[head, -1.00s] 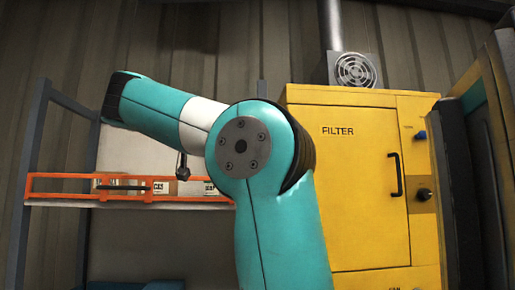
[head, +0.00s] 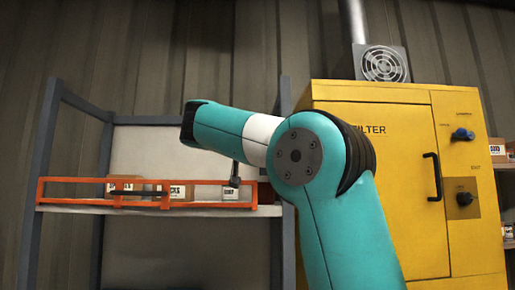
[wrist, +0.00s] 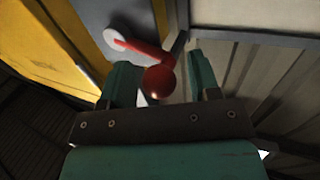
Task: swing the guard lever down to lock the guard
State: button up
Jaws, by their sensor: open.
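The guard lever (wrist: 149,52) shows in the wrist view as a red arm with a red ball knob (wrist: 160,82) at its near end. Its other end meets a pale round disc (wrist: 115,40) on a blue-grey panel. My gripper (wrist: 162,66) is open, with one teal finger on each side of the knob. The knob appears between the fingers in the picture; I cannot tell whether either finger touches it. In the head view my arm bends across the middle, and my gripper is not visible. I cannot pick out the red lever there.
A yellow filter cabinet (head: 405,230) stands at the right in the head view, with a fan box (head: 382,64) on top. A rack shelf (head: 140,208) with an orange rail (head: 75,201) and several boxes stands at the left. Wrist view: a yellow panel (wrist: 58,30) lies left, a corrugated wall (wrist: 265,75) right.

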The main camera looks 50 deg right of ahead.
grip_shut()
